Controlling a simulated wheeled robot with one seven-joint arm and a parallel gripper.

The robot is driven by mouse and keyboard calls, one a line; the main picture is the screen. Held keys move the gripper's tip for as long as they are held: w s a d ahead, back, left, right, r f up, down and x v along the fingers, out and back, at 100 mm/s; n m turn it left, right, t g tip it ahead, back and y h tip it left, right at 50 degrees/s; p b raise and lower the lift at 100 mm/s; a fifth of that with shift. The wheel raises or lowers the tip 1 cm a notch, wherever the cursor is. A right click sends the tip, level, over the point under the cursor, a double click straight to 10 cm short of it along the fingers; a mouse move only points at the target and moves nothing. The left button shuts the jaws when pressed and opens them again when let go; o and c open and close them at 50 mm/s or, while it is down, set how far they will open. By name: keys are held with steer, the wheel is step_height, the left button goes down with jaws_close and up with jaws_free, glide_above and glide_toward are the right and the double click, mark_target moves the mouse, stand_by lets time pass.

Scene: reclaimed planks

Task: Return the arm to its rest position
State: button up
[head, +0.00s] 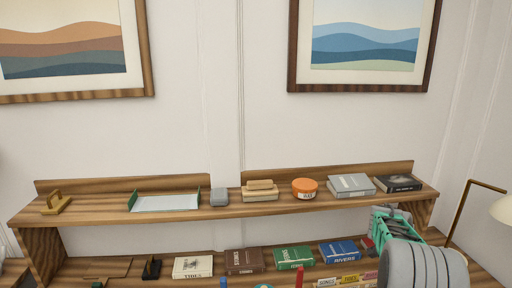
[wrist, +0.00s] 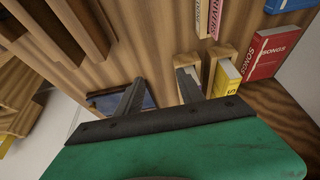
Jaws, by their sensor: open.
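My gripper (wrist: 162,90) shows in the wrist view with its two dark fingers spread apart and nothing between them. Its green body fills the bottom of that view. In the head view my grey arm and the green hand are at the lower right, at the right end of the wooden shelf (head: 225,211). The fingertips cannot be made out there.
Books such as a green one (head: 294,257) lie below. A lamp (head: 502,208) stands at the right. A red book (wrist: 272,52) is near my gripper.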

steer(key=s+a+r+n+t+y, duration=0.1)
steer(key=s+a+r+n, duration=0.15)
steer(key=a, duration=0.45)
steer(key=s+a+r+n, duration=0.2)
steer(key=a+r+n, duration=0.15)
steer(key=a, duration=0.25)
steer(key=s+a+r+n+t+y, duration=0.1)
steer(key=s+a+r+n, duration=0.2)
steer(key=a, duration=0.4)
steer(key=s+a+n+t+y, duration=0.1)
steer(key=s+a+n+y, duration=0.1)
steer(key=s+a+n, duration=0.6)
steer(key=s+a, duration=0.5)
steer(key=a, duration=0.1)
steer(key=shift+s+a+f+y, duration=0.2)
steer(key=shift+s+f+y, duration=0.1)
steer(key=shift+f, duration=0.1)
